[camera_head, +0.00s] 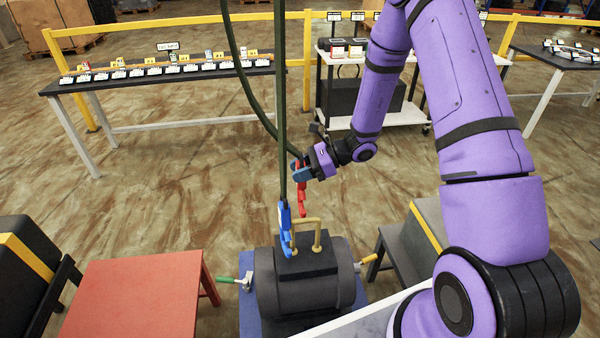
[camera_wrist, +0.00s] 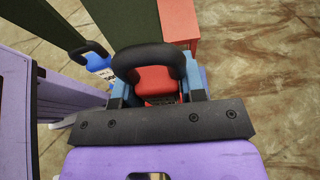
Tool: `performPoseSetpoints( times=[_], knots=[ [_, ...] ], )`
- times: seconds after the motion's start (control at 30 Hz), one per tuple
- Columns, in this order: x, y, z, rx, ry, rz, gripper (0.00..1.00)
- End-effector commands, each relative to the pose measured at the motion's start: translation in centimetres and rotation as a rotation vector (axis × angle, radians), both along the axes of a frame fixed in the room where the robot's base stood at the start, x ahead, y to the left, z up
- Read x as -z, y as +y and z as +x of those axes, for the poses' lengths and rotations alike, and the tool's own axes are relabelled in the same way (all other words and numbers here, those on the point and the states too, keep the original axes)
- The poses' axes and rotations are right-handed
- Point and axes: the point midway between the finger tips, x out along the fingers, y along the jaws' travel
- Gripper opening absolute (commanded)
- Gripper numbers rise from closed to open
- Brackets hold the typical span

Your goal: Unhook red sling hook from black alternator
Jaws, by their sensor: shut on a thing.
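The black alternator (camera_head: 305,285) sits on a blue base (camera_head: 252,315) at the bottom middle of the head view, with a brass handle (camera_head: 307,222) on top. My gripper (camera_head: 301,172) is above it, shut on the red sling hook (camera_head: 302,199). The hook's lower end hangs just above the handle; I cannot tell whether they touch. In the wrist view the red hook (camera_wrist: 155,82) shows between the fingers (camera_wrist: 158,93), below a black sling loop (camera_wrist: 150,58). The blue hook (camera_head: 285,218) hangs at the handle's left side; it also shows in the wrist view (camera_wrist: 98,64).
Dark green slings (camera_head: 282,110) hang down beside my gripper. A red table (camera_head: 138,298) stands at left, near a green-handled tool (camera_head: 235,281). A yellow-handled tool (camera_head: 368,259) is at right. A long black table (camera_head: 160,75) and a white cart (camera_head: 400,115) stand behind.

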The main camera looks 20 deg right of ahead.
Motion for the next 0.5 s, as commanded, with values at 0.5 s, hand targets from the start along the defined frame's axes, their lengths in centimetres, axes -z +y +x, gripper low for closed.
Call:
performPoseSetpoints(
  times=[0.5],
  knots=[
    [0.2,-0.4,1.8,0.001,-0.002,0.002,0.05]
  ],
)
